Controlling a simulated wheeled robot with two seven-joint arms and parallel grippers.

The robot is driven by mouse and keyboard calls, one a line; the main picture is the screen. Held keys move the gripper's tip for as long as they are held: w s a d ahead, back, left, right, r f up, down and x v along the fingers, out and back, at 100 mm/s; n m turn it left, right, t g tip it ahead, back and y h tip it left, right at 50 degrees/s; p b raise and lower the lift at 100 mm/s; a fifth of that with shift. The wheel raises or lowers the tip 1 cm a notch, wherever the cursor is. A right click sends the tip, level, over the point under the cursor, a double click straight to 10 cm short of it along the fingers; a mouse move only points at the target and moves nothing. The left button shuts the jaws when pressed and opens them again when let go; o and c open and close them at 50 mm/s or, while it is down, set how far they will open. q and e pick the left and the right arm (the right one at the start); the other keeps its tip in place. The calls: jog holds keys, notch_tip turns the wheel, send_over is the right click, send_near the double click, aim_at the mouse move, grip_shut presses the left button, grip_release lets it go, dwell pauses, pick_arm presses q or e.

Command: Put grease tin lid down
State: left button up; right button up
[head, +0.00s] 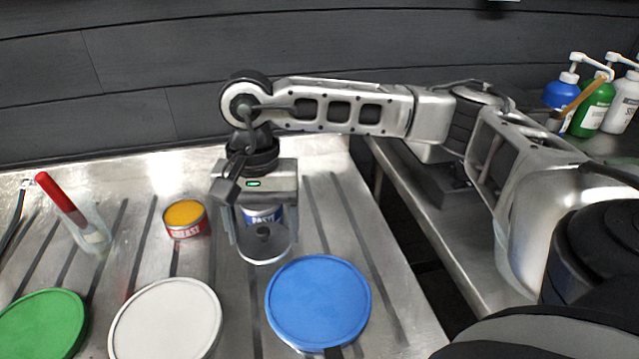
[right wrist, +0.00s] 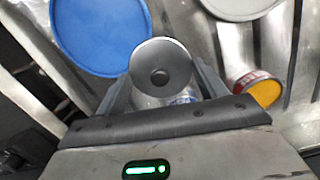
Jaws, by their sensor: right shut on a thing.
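My right gripper (head: 264,243) is shut on the grease tin lid (head: 265,254), a round grey metal disc with a dark knob. It holds the lid by its rim in front of a blue and white paste tin (head: 262,214). In the right wrist view the lid (right wrist: 160,84) sits between the two fingers and partly hides the paste tin (right wrist: 184,97). The grease tin (head: 187,219) stands open to the left of the gripper, red-labelled with yellow grease inside; it also shows in the right wrist view (right wrist: 257,90). My left gripper is not in view.
A blue disc (head: 318,302), a white disc (head: 166,320) and a green disc (head: 42,325) lie along the front of the grooved steel counter (head: 345,220). A glass with a red-handled tool (head: 66,205) stands at left. Several pump bottles (head: 592,105) stand at far right.

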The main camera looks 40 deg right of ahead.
jog(key=w+d+r+m+t+h+b, duration=0.1)
jog(key=d+r+m+b, duration=0.3)
jog(key=m, duration=1.3)
jog(key=d+r+m+t+h+p, duration=0.1)
jog(key=d+r+m, duration=0.35)
jog(key=m, duration=1.25)
send_over(326, 186)
jog(key=shift+m, duration=0.4)
jog(key=f, duration=1)
jog(key=shift+s+a+f, duration=0.3)
jog(key=shift+a+f, duration=0.05)
jog(key=shift+a, duration=0.05)
jog(key=shift+w+d+f, duration=0.15)
jog(key=shift+d+f, duration=0.1)
jog(key=shift+f, duration=1.7)
jog(key=o, duration=1)
jog(key=shift+f, duration=0.1)
jog(key=shift+c, duration=0.2)
